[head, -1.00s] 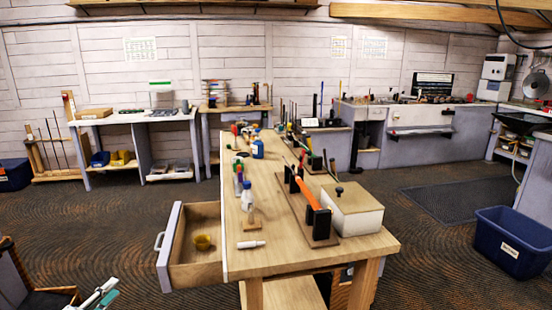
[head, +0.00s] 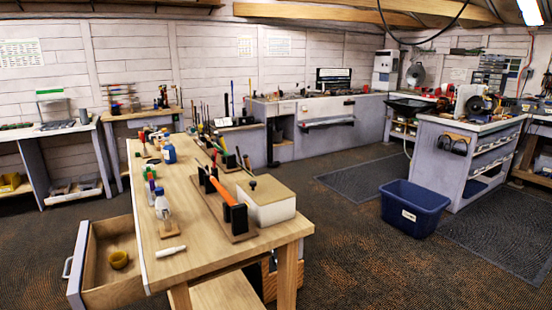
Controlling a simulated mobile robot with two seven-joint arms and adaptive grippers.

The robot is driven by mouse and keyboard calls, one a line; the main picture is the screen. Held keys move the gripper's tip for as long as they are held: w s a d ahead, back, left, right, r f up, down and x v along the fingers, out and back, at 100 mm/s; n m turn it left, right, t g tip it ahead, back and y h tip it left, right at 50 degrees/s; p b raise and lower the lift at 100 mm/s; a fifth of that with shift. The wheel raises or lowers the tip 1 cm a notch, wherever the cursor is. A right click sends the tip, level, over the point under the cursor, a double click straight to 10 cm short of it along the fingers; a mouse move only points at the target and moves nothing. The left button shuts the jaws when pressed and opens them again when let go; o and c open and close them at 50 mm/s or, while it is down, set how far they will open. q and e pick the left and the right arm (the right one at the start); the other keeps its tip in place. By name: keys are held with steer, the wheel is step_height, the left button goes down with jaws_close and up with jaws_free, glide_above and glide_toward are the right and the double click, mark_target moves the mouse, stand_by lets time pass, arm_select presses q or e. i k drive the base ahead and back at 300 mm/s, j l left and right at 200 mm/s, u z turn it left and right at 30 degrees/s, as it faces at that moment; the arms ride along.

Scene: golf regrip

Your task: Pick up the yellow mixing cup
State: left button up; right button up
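Neither of my grippers is in view.
The workbench (head: 205,262) holds a white marker-like tube (head: 171,252), several bottles, an orange-gripped club in a holder (head: 220,192) and a lidded box (head: 265,203). A blue bin (head: 414,208) stands on the floor at right. Floor in front of the bin is clear.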

mark_target(118, 260)
steer(key=k+j+u, duration=0.15)
steer(key=j, duration=0.35)
steer(key=k+j+u, duration=0.15)
steer(key=j, duration=0.4)
steer(key=k+j+u, duration=0.1)
steer(key=j, duration=0.4)
steer(key=k+j+u, duration=0.15)
steer(key=j, duration=0.4)
steer(key=i, duration=0.05)
